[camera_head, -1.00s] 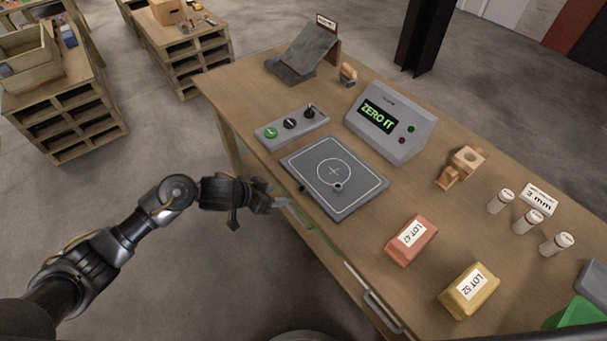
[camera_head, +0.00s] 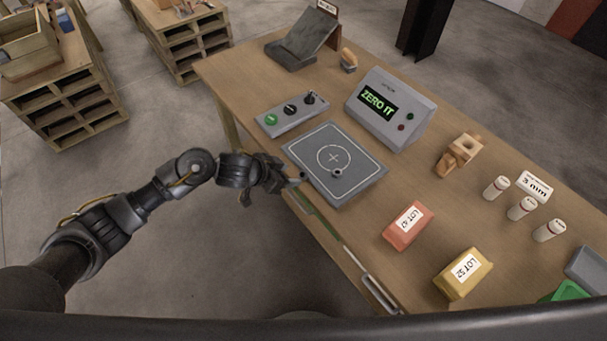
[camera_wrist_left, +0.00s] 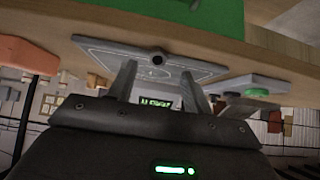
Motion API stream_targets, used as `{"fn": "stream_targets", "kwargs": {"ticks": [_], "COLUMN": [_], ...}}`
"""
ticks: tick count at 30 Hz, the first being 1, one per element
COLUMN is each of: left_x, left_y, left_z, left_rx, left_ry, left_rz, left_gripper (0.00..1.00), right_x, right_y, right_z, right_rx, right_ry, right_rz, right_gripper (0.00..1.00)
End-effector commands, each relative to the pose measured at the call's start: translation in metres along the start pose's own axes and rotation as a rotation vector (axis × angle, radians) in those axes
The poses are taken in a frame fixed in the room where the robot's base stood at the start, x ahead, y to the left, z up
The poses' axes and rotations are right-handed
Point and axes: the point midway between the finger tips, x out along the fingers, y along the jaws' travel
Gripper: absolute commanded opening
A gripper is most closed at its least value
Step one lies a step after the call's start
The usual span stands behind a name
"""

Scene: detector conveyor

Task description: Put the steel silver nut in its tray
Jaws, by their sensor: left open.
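A small dark ring-like piece (camera_head: 337,173), which looks like the nut, lies on the grey square plate (camera_head: 352,192) with a white circle, just below the circle's centre. Its steel finish cannot be made out. In the left wrist view the piece (camera_wrist_left: 157,57) shows as a dark round shape at the plate's near edge, ahead of and between my fingers. My left gripper (camera_head: 294,182) is open and empty at the plate's left corner, beside the table edge; its spread fingers also show in the left wrist view (camera_wrist_left: 160,75). A grey tray (camera_head: 588,268) and green tray (camera_head: 568,291) are partly cut off at right.
A button panel (camera_head: 291,115) and a display box reading ZERO IT (camera_head: 392,108) stand behind the plate. Red (camera_head: 408,226) and yellow (camera_head: 463,273) lot blocks, a wooden piece (camera_head: 459,154) and white cylinders (camera_head: 521,208) are to the right. Bare tabletop lies between them.

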Motion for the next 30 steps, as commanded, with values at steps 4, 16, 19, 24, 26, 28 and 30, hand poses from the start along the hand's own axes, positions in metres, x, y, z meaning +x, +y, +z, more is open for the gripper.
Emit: {"fn": "stream_targets", "kwargs": {"ticks": [4, 16, 19, 24, 26, 28, 30], "left_x": [0.019, 0.05, 0.049, 0.049, 0.049, 0.049, 0.049], "left_y": [0.003, 0.003, 0.003, 0.003, 0.003, 0.003, 0.003], "left_z": [0.001, 0.003, 0.003, 0.002, 0.002, 0.002, 0.002], "left_rx": [-0.003, 0.0, 0.0, 0.0, 0.0, 0.0, 0.0], "left_ry": [-0.003, 0.0, 0.0, 0.0, 0.0, 0.0, 0.0], "left_rz": [0.001, 0.0, 0.0, 0.0, 0.0, 0.0, 0.0], "left_gripper": [0.5, 0.5, 0.5, 0.28, 0.2, 0.11, 0.02], "right_x": [-0.007, -0.009, -0.009, -0.009, -0.009, -0.009, -0.009], "right_y": [0.0, -0.002, -0.004, -0.007, -0.007, -0.007, -0.006], "right_z": [-0.001, -0.002, -0.002, -0.003, -0.003, -0.003, -0.003], "right_rx": [0.0, 0.002, 0.003, 0.004, 0.004, 0.004, 0.004], "right_ry": [0.0, 0.001, 0.002, 0.003, 0.003, 0.003, 0.003], "right_rz": [0.0, -0.003, -0.005, -0.008, -0.008, -0.008, -0.007], "right_gripper": [0.36, 0.36, 0.36, 0.36, 0.36, 0.36, 0.36]}}
